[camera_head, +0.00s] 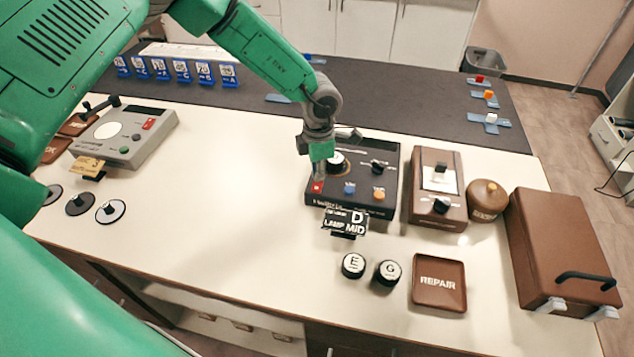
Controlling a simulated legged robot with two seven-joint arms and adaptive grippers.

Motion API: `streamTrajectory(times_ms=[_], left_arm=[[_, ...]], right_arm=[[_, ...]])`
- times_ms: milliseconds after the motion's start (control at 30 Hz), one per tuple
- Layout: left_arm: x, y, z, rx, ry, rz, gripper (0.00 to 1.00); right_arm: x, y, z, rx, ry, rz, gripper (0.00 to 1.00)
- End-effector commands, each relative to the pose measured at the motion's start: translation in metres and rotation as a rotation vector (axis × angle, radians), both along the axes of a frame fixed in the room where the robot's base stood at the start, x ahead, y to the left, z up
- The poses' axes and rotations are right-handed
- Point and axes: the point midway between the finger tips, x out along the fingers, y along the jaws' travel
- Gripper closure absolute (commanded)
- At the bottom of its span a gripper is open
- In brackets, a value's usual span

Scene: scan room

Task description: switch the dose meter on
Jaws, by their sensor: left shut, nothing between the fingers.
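A black control box (390,152) stands on the cream worktop, with a red switch (317,187) at its front left corner, a blue button (349,188), an orange button (379,194) and two knobs. My left gripper (319,174) is shut and empty, pointing down just above the red switch. I cannot tell whether it touches the switch. A brown box (437,165) with a white dial face and black knob stands to the right. A grey device (125,135) with a round white face stands at the far left. I cannot read which is the dose meter. My right gripper is out of view.
A black "LAMP MID" sign (345,222) stands before the black box, with two round weights marked E (353,265) and G (388,272). A brown REPAIR tray (438,282), a round brown pot (487,201) and a brown case (560,250) lie right. The worktop's middle left is clear.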

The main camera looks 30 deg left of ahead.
Motion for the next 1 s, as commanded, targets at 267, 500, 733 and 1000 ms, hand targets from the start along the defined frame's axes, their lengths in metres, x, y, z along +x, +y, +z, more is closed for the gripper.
streamTrajectory(times_ms=[267, 500, 733, 1000], left_arm=[[0.0, -0.001, 0.001, 0.001, 0.001, -0.001, 1.0], [0.0, 0.0, 0.019, 0.001, 0.001, -0.001, 1.0], [0.0, 0.0, 0.037, -0.001, 0.001, -0.001, 1.0], [0.0, 0.0, 0.059, 0.0, 0.001, 0.0, 1.0]], right_arm=[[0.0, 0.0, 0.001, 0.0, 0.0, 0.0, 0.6], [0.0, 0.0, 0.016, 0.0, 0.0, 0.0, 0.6], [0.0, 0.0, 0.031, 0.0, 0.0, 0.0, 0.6], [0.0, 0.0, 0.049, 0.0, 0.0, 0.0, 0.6]])
